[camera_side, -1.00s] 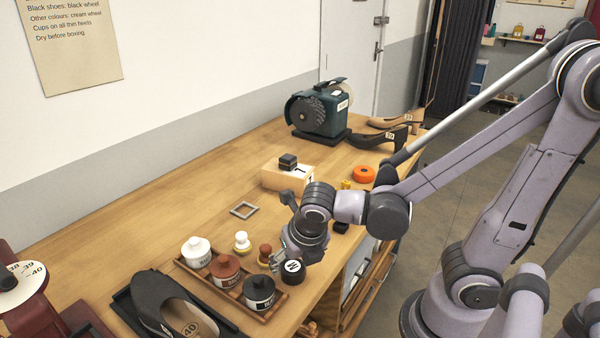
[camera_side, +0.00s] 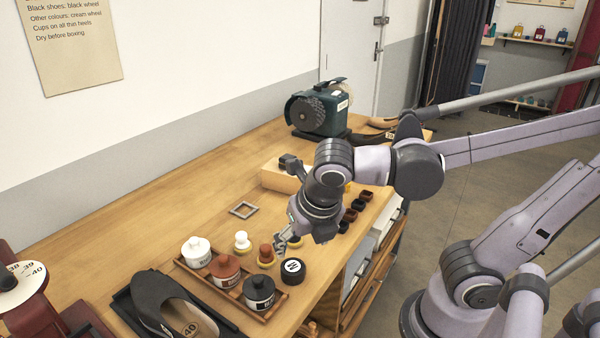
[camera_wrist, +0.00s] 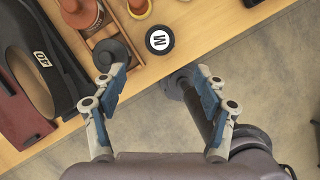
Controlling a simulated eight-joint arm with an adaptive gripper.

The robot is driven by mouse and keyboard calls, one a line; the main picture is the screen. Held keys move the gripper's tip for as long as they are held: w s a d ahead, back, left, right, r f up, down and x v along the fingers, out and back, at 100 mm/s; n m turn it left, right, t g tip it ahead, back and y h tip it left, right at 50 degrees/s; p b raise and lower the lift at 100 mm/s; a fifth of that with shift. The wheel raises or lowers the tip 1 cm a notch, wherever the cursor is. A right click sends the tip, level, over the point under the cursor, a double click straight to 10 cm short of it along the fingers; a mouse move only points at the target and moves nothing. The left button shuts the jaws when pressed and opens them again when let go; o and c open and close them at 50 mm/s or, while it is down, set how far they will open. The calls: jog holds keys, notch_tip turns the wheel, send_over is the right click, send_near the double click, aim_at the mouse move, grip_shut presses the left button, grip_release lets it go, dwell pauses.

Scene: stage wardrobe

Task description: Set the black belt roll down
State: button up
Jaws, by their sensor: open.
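The black belt roll (camera_side: 293,271), a dark disc with a white letter label on top, rests flat on the wooden bench near its front edge, beside the tray's right end. It also shows in the wrist view (camera_wrist: 159,40). My gripper (camera_side: 283,240) is open and empty above and behind the roll in the side view. In the wrist view its fingers (camera_wrist: 161,72) are spread wide, apart from the roll.
A wooden tray (camera_side: 228,291) holds white, brown and black jars. Small-handled brushes or daubers (camera_side: 242,242) stand behind it. A black shoe (camera_side: 165,305) lies at the front left. A grey square frame (camera_side: 243,209) lies on clear bench. A green machine (camera_side: 318,112) stands at the back.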

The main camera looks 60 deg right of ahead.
jog(key=w+d+m+t+y, duration=0.1)
jog(key=d+m, duration=0.1)
jog(key=m, duration=1.2)
jog(key=w+d+m+t+y, duration=0.1)
jog(key=d+m+t, duration=0.1)
jog(key=m, duration=1.3)
jog(key=shift+w+d+m, duration=0.3)
jog(key=shift+w+d, duration=0.05)
jog(key=shift+d, duration=0.45)
